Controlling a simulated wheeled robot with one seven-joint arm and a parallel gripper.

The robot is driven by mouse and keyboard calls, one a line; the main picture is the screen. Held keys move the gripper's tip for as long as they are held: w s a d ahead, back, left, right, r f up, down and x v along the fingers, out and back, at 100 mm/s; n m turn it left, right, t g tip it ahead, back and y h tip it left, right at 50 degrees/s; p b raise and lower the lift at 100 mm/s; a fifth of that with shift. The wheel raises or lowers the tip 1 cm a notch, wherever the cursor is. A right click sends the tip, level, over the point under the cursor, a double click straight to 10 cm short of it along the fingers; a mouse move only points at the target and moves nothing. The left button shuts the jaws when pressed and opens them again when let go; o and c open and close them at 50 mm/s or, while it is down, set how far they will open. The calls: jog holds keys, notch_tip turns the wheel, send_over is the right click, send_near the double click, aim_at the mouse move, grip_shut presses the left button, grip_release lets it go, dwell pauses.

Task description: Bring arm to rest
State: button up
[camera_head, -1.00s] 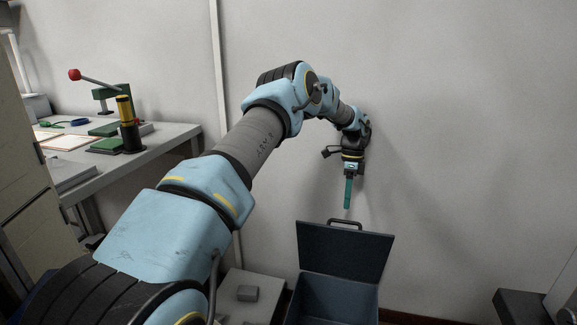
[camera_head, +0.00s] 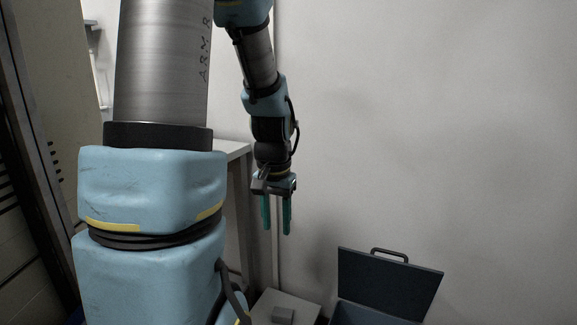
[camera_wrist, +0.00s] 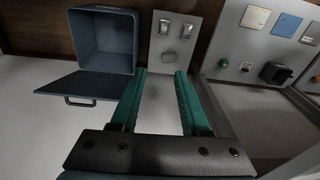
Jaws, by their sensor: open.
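My gripper (camera_head: 277,232) hangs below my raised arm, its two teal fingers pointing down and apart. In the head view it is in front of the wall, up and left of the open blue bin. In the wrist view my gripper (camera_wrist: 161,75) shows both fingers spread with nothing between them. Past the fingertips is a light grey panel (camera_wrist: 178,50) with small grey fittings on it. No object is held.
An open dark blue bin (camera_head: 388,280) with its handled lid raised stands at the lower right; it also shows in the wrist view (camera_wrist: 103,42). A table (camera_head: 236,150) is partly hidden behind my arm. The wall on the right is clear.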

jog(key=s+a+n, duration=0.4)
jog(key=s, duration=0.3)
notch_tip(320, 180, up, 14)
jog(key=w+p, duration=0.1)
jog(key=p, duration=1.3)
jog(key=shift+m+t, duration=0.3)
jog(key=shift+m, duration=0.1)
jog(key=shift+f, duration=0.1)
